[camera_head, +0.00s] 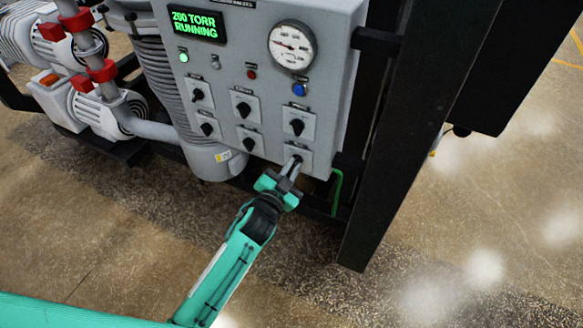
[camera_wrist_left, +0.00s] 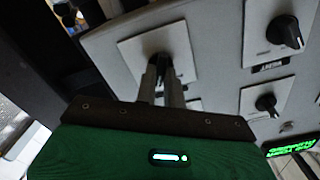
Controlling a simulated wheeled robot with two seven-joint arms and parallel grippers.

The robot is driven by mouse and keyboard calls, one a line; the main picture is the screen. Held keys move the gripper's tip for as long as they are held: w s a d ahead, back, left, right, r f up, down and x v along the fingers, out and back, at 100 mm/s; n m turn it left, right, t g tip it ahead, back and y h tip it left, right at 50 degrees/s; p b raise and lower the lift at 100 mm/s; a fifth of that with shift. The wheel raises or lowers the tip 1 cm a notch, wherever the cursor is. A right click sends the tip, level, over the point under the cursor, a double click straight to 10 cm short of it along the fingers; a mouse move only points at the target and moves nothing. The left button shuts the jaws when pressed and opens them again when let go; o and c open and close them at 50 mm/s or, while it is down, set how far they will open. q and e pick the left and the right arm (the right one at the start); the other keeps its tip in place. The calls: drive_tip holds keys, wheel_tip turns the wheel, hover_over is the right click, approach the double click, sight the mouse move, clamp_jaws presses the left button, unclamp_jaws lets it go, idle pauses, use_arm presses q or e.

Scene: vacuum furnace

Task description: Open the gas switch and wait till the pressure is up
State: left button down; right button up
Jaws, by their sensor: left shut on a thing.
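The control panel (camera_head: 226,75) is a grey box with several black rotary switches on light plates. My left gripper (camera_head: 292,167) is at the lower right switch (camera_head: 297,157) and shut on its knob. In the left wrist view my left gripper's fingers (camera_wrist_left: 164,84) close around the black knob, on its light square plate (camera_wrist_left: 132,48). The fingers hide most of the knob, so its angle is hard to tell. The display (camera_head: 195,25) reads "200 TORR RUNNING" in green. The round pressure gauge (camera_head: 292,46) has its needle toward the left. My right gripper is not in view.
A green lamp (camera_head: 183,57), a red button (camera_head: 251,74) and a blue button (camera_head: 298,89) sit above the switches. A black frame post (camera_head: 395,140) stands right of the panel. Pumps (camera_head: 100,105) and pipes are at left. The floor in front is clear.

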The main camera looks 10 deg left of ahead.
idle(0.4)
use_arm(q)
drive_tip(key=c, duration=1.5)
unclamp_jaws()
drive_tip(key=b+v, duration=0.4)
drive_tip(key=v, duration=0.9)
drive_tip(key=shift+s, duration=0.4)
